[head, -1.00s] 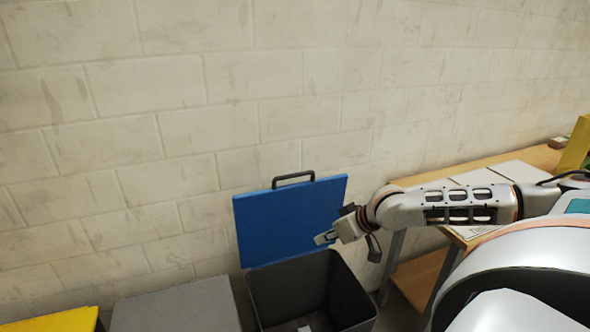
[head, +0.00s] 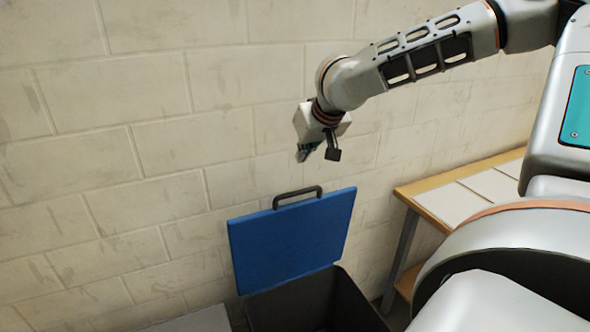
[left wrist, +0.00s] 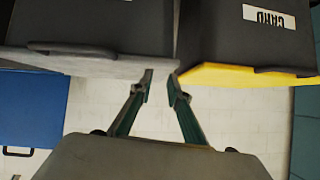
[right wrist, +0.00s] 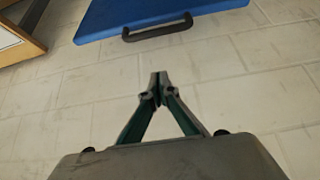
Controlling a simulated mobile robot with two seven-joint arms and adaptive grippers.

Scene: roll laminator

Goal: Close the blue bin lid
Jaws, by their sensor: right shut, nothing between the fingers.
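The blue bin lid (head: 290,238) stands raised and tilted back near the wall, with a dark handle (head: 298,197) on its top edge. Below it is the open dark bin (head: 320,303). My right gripper (head: 317,156) is above the handle, apart from the lid, shut and empty. In the right wrist view, its fingertips (right wrist: 159,80) meet, and the blue lid (right wrist: 150,14) with its handle lies beyond them. My left gripper (left wrist: 160,76) is outside the head view; its fingers are apart and empty. Part of the blue lid (left wrist: 32,105) shows at left in the left wrist view.
A wood-topped table (head: 470,190) stands right of the bin. A block wall (head: 150,120) is behind. The left wrist view shows a bin with a grey lid (left wrist: 100,66) and a bin with a yellow lid (left wrist: 240,78), labelled CARD, near my left gripper.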

